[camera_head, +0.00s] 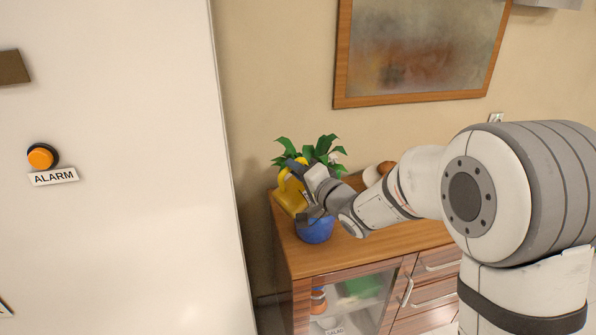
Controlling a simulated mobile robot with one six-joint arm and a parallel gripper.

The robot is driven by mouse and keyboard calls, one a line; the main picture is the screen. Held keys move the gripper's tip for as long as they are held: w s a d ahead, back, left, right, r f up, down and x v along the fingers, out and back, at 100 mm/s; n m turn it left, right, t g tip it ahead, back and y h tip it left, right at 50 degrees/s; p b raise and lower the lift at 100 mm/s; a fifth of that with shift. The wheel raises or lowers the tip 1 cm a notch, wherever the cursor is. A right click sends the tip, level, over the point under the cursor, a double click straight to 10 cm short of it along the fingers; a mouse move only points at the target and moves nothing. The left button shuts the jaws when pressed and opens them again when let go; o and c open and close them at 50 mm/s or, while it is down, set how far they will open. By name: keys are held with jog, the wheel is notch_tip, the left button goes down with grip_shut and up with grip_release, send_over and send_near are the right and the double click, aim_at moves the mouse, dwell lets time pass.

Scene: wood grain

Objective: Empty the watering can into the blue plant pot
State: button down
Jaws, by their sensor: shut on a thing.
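A yellow watering can (290,191) is at the left end of the wooden cabinet top. My gripper (304,192) is shut on the watering can, and my wrist hides part of it. The blue plant pot (315,232) stands on the cabinet top just below and in front of the can, partly covered by my gripper. I cannot tell whether the can is tilted or whether its spout is over the pot. Green leaves (318,150) of a plant show behind the can; what they grow from is hidden.
The wooden cabinet (345,253) has a glass door and drawers. A brown and white object (376,173) is on its top, partly behind my arm. A white wall (120,200) with an orange alarm button (40,158) is at left. A framed panel (420,45) hangs behind.

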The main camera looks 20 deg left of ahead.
aim_at(278, 196)
jog(key=s+a+f+n+b, duration=0.1)
jog(key=b, duration=0.2)
jog(key=s+f+n+b, duration=0.1)
jog(key=f+b, duration=0.1)
jog(key=b, duration=0.1)
jog(key=shift+s+a+n, duration=0.25)
jog(key=shift+a+n, duration=0.05)
jog(key=shift+a, duration=0.05)
jog(key=shift+s+a+f+n+b, duration=0.4)
jog(key=shift+n+b, duration=0.2)
jog(key=shift+b, duration=0.25)
jog(key=shift+s+d+r, duration=0.1)
jog(key=shift+s+r, duration=0.05)
jog(key=shift+r, duration=0.05)
jog(key=f+n+b, duration=0.1)
jog(key=b, duration=0.1)
jog(key=s+n+b, duration=0.1)
jog(key=shift+a+f+b, duration=0.35)
jog(key=shift+f+b, duration=0.05)
jog(key=shift+s+a+f+n+b, duration=0.15)
jog(key=shift+s+f+n+b, duration=0.2)
jog(key=shift+b, duration=0.3)
jog(key=shift+s+a+r+n+b, duration=0.2)
jog(key=shift+n+b, duration=0.5)
jog(key=shift+n, duration=0.05)
